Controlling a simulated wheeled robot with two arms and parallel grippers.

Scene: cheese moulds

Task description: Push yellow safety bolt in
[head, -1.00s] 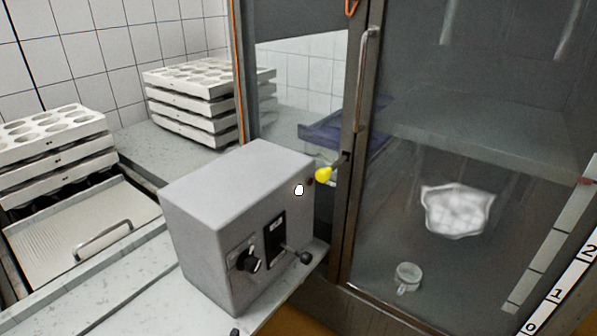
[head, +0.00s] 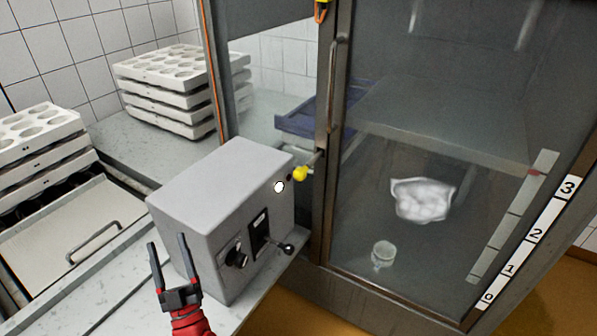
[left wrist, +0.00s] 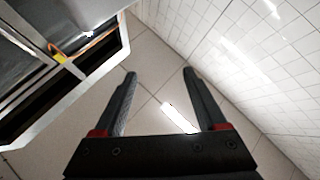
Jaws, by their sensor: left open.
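A yellow knob (head: 300,173) sits on the end of a short dark rod that sticks out of the glass cabinet's door frame (head: 322,200), beside the grey control box (head: 215,190). The rod's inner end is hidden. A second small yellow and orange part (head: 321,10) is at the top of the door frame, cut off by the picture edge. My left gripper (head: 168,242) is open and empty, in front of the control box, lower left of the knob and well apart from it. In the left wrist view the open fingers (left wrist: 159,73) point towards bare ceiling and tiled wall. My right gripper is not in view.
The control box, with a black dial (head: 237,259) and a lever (head: 287,249), stands between my left gripper and the knob. White moulds (head: 165,88) are stacked on the counter behind. The cabinet's glass door (head: 440,140) has a long vertical handle (head: 333,85).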

